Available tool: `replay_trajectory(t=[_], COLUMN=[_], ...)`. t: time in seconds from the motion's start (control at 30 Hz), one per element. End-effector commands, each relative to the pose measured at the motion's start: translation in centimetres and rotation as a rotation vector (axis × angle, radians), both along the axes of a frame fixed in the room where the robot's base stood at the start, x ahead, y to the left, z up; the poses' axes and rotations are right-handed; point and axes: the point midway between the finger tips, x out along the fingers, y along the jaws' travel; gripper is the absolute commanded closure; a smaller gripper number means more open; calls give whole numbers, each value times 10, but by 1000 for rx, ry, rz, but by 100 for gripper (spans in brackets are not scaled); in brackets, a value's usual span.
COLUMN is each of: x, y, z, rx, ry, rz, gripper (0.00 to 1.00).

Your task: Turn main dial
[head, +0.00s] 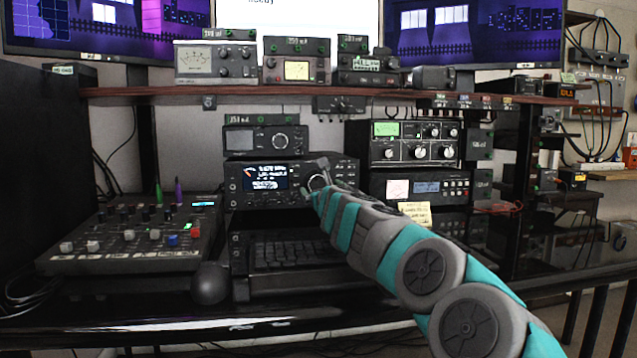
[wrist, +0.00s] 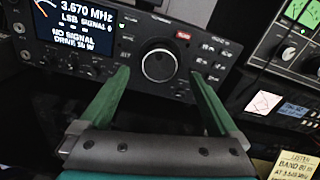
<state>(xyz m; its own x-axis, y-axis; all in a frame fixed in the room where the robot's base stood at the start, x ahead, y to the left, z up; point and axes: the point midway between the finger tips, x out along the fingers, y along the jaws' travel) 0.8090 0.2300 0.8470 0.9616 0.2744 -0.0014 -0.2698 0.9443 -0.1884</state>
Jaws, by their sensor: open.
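The main dial (wrist: 159,65) is a large round black knob with a pale ring, on the front of a black radio (head: 240,199). In the wrist view it stands between and beyond the two green fingers of my gripper (wrist: 157,80), which are spread open. No finger visibly touches it. In the head view the dial (head: 318,182) is partly hidden behind the end of my arm. The radio's lit display (wrist: 78,25) reads 3.670 MHz, LSB, no signal.
A keyboard (head: 290,252) lies below the radio and a mixer (head: 130,235) stands at the left. A tuner unit with knobs (head: 415,143) and a yellow note (head: 414,213) are at the right. A shelf (head: 330,92) with meters runs above.

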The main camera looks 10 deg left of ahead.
Motion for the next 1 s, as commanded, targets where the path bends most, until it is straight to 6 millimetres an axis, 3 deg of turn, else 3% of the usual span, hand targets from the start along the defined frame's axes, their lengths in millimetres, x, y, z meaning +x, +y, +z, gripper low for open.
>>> replay_trajectory(t=[0.33,0.8,1.0], x=[28,33,33], y=[9,10,11], z=[0,0,0], rx=[-4,-1,-1], ry=[0,-2,-2], rz=[2,2,2], gripper=[3,3,25])
